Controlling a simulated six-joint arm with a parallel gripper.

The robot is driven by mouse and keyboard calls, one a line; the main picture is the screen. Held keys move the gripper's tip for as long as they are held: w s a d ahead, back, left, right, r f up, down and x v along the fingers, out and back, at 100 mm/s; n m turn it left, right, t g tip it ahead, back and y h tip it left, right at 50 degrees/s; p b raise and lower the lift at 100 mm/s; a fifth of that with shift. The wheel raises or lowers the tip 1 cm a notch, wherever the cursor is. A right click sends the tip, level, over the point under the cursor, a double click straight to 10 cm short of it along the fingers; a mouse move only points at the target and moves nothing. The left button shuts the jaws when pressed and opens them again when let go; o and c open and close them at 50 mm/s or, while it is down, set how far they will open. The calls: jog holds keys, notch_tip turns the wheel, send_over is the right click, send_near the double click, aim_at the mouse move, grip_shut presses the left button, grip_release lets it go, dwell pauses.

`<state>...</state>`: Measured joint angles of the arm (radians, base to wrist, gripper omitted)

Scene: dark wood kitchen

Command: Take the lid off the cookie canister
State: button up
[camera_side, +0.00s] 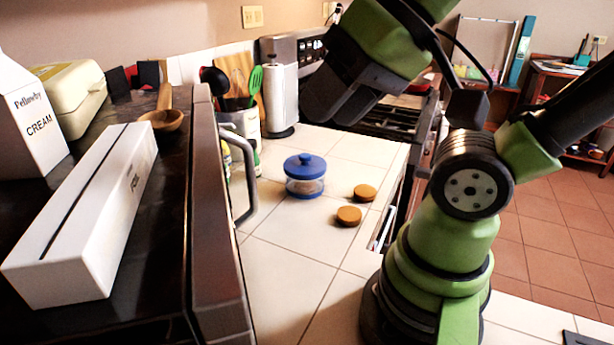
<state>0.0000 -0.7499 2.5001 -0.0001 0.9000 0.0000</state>
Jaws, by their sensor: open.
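The cookie canister (305,186) is a short clear jar standing upright on the white tiled counter, in the middle of the side view. Its blue lid (305,165), with a round knob on top, sits on the jar. My gripper (336,108) is dark and hangs above and to the right of the canister, in the air and apart from it. It is open, and I see nothing between its fingers.
Two round brown cookies (349,215) (365,192) lie right of the canister. Behind it stand a utensil holder (243,123) and a paper towel roll (266,95). A metal handle (243,180) juts out at left. The tiles in front are clear.

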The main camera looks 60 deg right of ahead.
jog(key=shift+o, duration=0.2)
dwell(0.3)
jog(key=o, duration=0.3)
jog(key=shift+o, duration=0.2)
jog(key=m+g+h, duration=0.3)
jog(key=m+g, duration=0.2)
jog(key=g, duration=0.1)
send_over(305, 155)
jog(key=s, duration=0.1)
jog(key=f, duration=1.7)
jog(key=shift+s+a+f, duration=0.15)
jog(key=shift+a+f, duration=0.05)
jog(key=shift+a, duration=0.15)
jog(key=shift+w+d+f, duration=0.1)
jog(key=shift+w+f, duration=0.1)
jog(key=shift+f, duration=0.7)
jog(key=shift+w+d+f, duration=0.1)
jog(key=shift+w+f, duration=0.1)
jog(key=shift+f, duration=0.65)
jog(key=shift+w+d+f, duration=0.1)
jog(key=shift+w+f, duration=0.1)
jog(key=shift+f, duration=0.7)
